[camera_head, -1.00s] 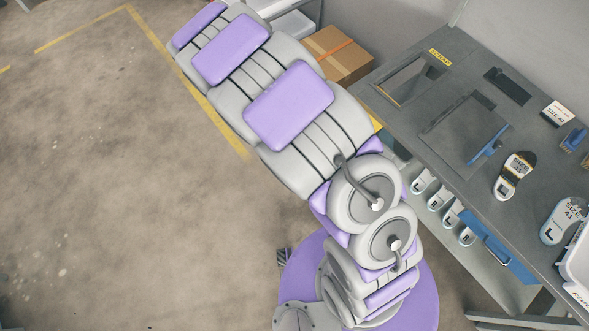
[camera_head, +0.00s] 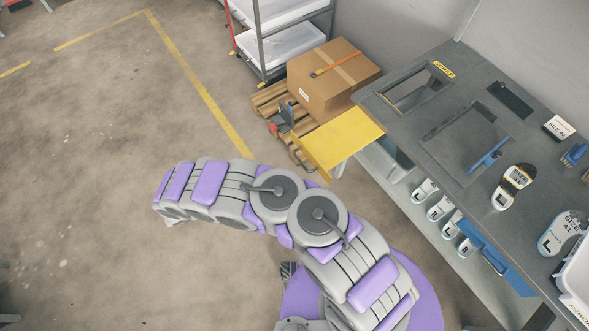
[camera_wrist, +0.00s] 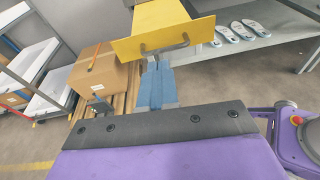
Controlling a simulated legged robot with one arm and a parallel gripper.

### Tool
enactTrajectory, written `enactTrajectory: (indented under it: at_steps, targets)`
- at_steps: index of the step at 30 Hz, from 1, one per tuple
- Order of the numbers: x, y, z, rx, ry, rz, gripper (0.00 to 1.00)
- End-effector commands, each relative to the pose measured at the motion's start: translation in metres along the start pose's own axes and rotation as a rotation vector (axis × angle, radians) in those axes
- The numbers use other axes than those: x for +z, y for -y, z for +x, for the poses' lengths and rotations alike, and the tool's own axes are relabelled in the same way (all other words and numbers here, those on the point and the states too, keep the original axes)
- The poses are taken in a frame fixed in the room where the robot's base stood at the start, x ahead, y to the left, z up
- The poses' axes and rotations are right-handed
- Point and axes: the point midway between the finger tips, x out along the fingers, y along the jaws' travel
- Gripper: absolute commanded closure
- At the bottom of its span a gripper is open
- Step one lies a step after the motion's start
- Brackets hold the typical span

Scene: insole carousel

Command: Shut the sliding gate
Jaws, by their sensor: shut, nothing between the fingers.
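The sliding gate appears to be the yellow panel (camera_head: 345,140). In the head view it sticks out from the left end of the grey bench, beside an uncovered rectangular opening (camera_head: 416,90). A grey bar handle (camera_head: 301,160) is on its outer edge. In the wrist view the yellow gate (camera_wrist: 165,24) is straight ahead, with its handle (camera_wrist: 168,48) facing me. My gripper (camera_wrist: 154,64) is shut and empty, its blue fingers pointing at the handle from just below it in the picture. I cannot tell whether they touch. The head view does not show my fingers.
A shelf rack (camera_head: 278,35) stands behind.

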Motion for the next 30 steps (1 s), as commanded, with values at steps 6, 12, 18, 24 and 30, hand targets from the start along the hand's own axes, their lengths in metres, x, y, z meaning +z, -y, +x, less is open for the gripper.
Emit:
enactTrajectory:
  at_steps: [6, 12, 18, 24, 30]
  targets:
    - [-0.031, 0.009, -0.016, 0.059, -0.005, -0.056, 1.00]
    - [-0.033, 0.008, -0.004, 0.063, -0.002, -0.059, 1.00]
    - [-0.034, 0.007, 0.033, 0.060, -0.003, -0.061, 1.00]
    - [-0.034, 0.004, 0.072, 0.060, -0.003, -0.060, 1.00]
    - [-0.034, 0.003, 0.104, 0.060, -0.002, -0.061, 1.00]
